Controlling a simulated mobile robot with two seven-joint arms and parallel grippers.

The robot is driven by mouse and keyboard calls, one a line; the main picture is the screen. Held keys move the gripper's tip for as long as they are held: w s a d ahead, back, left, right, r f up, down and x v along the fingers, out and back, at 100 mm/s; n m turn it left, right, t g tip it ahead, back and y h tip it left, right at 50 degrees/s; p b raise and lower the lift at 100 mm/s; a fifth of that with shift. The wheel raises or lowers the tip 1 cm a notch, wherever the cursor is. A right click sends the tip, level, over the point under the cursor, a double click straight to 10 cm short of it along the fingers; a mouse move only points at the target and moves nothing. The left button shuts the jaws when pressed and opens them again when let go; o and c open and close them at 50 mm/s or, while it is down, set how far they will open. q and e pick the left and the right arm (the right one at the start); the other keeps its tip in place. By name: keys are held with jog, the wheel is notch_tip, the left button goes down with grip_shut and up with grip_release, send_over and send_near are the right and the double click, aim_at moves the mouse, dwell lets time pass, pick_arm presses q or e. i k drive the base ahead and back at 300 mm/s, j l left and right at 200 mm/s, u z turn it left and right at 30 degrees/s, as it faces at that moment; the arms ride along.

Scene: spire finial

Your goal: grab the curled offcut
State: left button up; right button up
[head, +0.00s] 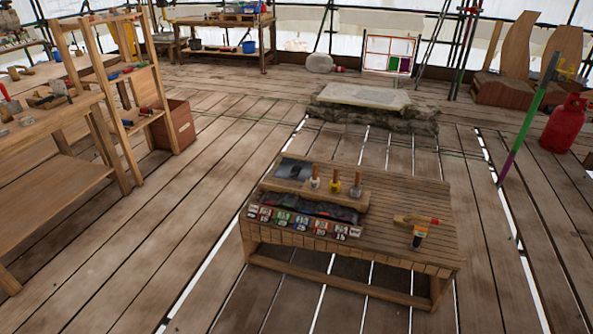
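I cannot make out a curled offcut for certain in the head view. A low slatted wooden table (390,215) stands in the middle of the floor. A dark grey flat piece (293,169) lies at its back left. Neither of my grippers is in view, and no arm shows.
The low table also bears a rack of upright tools (335,185), a row of coloured labelled boxes (300,223) and an orange-and-black tool (419,236). A workbench (50,185) stands left, a red gas cylinder (565,125) right. Plank floor around the low table is clear.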

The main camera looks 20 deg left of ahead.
aim_at(295, 169)
jog(key=i+j+u, duration=0.9)
jog(key=u, duration=0.15)
jog(key=i+j+u, duration=0.1)
jog(key=i+u, duration=0.35)
jog(key=i+j+u, duration=0.1)
jog(key=i+u, duration=0.3)
jog(key=i, duration=0.25)
jog(key=i+l+u, duration=0.1)
jog(key=i+u, duration=0.3)
jog(key=i, duration=0.2)
jog(key=i+z, duration=0.3)
jog(key=i, duration=0.3)
jog(key=i+j+z, duration=0.25)
jog(key=i, duration=0.3)
jog(key=i+l+z, duration=0.1)
jog(key=i+z, duration=0.15)
jog(key=z, duration=0.15)
jog(key=i+z, duration=0.6)
jog(key=z, duration=0.2)
jog(key=i+l+z, duration=0.1)
jog(key=i+z, duration=0.85)
jog(key=z, duration=0.15)
jog(key=i+l+z, duration=0.1)
jog(key=i+z, duration=0.15)
jog(key=z, duration=0.15)
jog(key=i+z, duration=0.25)
jog(key=z, duration=0.15)
jog(key=i+z, duration=0.2)
jog(key=z, duration=0.2)
